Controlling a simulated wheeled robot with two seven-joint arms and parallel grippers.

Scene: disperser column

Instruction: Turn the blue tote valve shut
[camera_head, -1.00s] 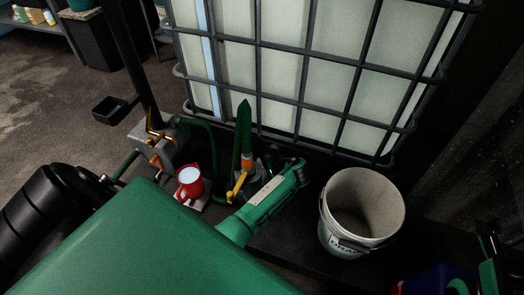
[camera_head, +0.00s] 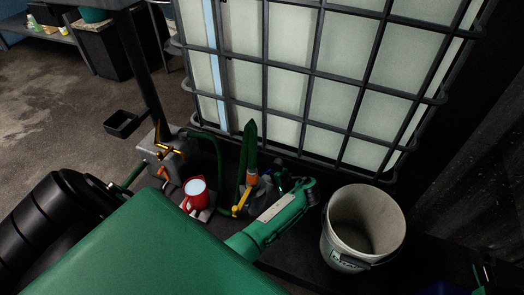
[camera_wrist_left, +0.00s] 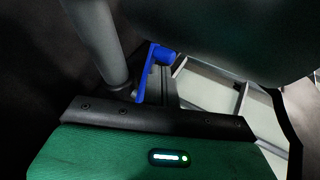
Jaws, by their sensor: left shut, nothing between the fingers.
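The blue tote valve handle (camera_wrist_left: 161,55) shows in the left wrist view, just beyond my gripper body, its lever slanting down behind the dark front bar. In the head view I cannot pick the handle out clearly. My left gripper (camera_head: 312,191) is at the end of my green wrist, low in front of the caged tote (camera_head: 290,85) and left of the white bucket. It is shut and empty. My right gripper is out of view.
The white bucket (camera_head: 337,255) stands close to the right of my gripper. A red cup (camera_head: 194,203), a yellow lever (camera_head: 241,204) and a green pointed piece (camera_head: 251,148) are to its left. A dark post (camera_head: 138,70) rises farther left. Floor is open at far left.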

